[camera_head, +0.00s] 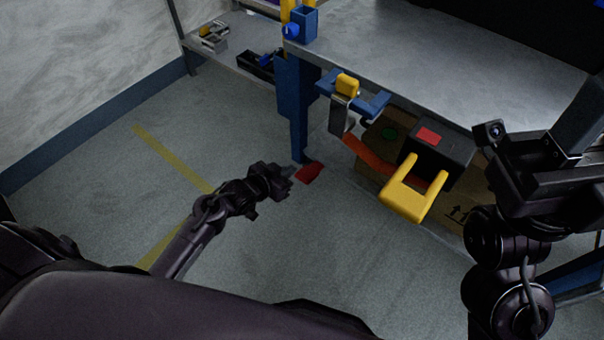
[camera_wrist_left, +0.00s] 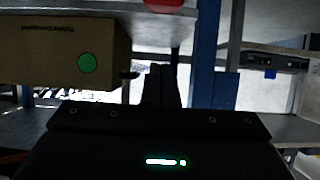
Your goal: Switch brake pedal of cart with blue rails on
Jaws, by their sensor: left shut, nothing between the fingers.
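The cart with blue rails has a grey top and a blue corner leg (camera_head: 300,115). A small red brake pedal (camera_head: 308,173) sits low, by the foot of that leg. My left gripper (camera_head: 291,174) is shut and empty, its tip just left of the pedal; I cannot tell whether they touch. In the left wrist view the dark fingers (camera_wrist_left: 161,85) are together, with a blue leg (camera_wrist_left: 206,55) right of them and a red patch (camera_wrist_left: 162,3) at the top edge. My right arm's dark end (camera_head: 540,180) is at the right; its fingers are not clear.
A black box with a red label (camera_head: 428,136) and a yellow U-shaped part (camera_head: 405,200) juts from the cart's front. A cardboard box (camera_wrist_left: 60,50) with a green dot is under the top. A shelf with small items (camera_head: 215,40) stands at the back left. Floor left is clear.

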